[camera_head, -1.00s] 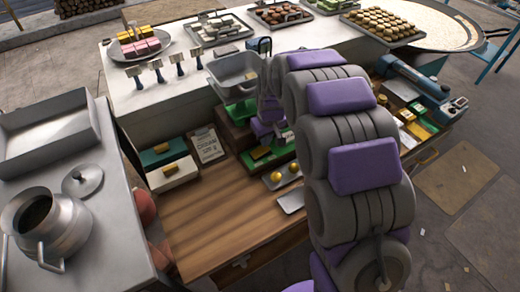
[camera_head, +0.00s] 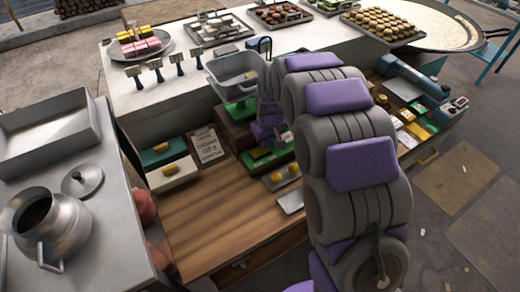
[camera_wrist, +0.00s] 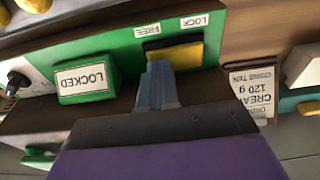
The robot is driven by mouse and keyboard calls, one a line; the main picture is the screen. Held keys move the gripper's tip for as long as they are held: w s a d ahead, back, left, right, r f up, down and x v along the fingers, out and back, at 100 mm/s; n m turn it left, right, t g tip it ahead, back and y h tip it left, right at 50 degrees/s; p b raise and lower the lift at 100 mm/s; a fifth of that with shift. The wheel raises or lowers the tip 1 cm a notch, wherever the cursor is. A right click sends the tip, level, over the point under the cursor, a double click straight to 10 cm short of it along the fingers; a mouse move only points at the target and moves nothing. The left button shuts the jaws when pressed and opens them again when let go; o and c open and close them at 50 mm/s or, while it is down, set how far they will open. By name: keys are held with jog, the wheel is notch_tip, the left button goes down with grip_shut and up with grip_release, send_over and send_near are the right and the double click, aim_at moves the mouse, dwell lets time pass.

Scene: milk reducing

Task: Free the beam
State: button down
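The balance has a grey pan (camera_head: 234,72) and green parts in the head view, partly hidden by my arm. In the wrist view a green panel (camera_wrist: 115,42) carries a FREE label (camera_wrist: 147,30) and a LOCK label (camera_wrist: 195,21). Below the labels is a yellow and black slider (camera_wrist: 185,54). A green block (camera_wrist: 87,80) beside it reads LOCKED. My gripper (camera_wrist: 160,72) has its narrow fingers together, with the tips at the slider's lower edge; contact is unclear. In the head view my gripper is largely hidden by its wrist and the arm. The beam itself cannot be made out.
An order card (camera_wrist: 257,90) reading CREAM 120 g shows at the right of the wrist view; a clipboard (camera_head: 208,146) stands in the head view. Small yellow pieces lie on a metal plate (camera_head: 280,178). The wooden counter (camera_head: 215,215) in front is clear. A metal pot (camera_head: 55,228) stands left.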

notch_tip(320, 180, up, 7)
jog(key=p, duration=0.2)
jog(key=shift+p, duration=0.3)
dwell(0.6)
dwell(0.4)
jog(key=s+d+r+m, duration=0.1)
jog(key=s+d+r, duration=0.25)
jog(key=s, duration=0.25)
jog(key=s+d+r+m+g, duration=0.1)
jog(key=s+d+r, duration=0.1)
jog(key=s+d, duration=0.3)
jog(key=s+d+r+m, duration=0.1)
jog(key=s+d+r, duration=0.15)
jog(key=s, duration=0.45)
jog(key=s+d+m+g, duration=0.1)
jog(key=s+d+m, duration=0.1)
jog(key=s, duration=0.9)
jog(key=s+d+m+g, duration=0.1)
jog(key=s+d, duration=0.2)
jog(key=s, duration=0.7)
jog(key=shift+s+d+r+m+h, duration=0.15)
jog(key=shift+s+r+m+h, duration=0.25)
jog(key=shift+r, duration=0.05)
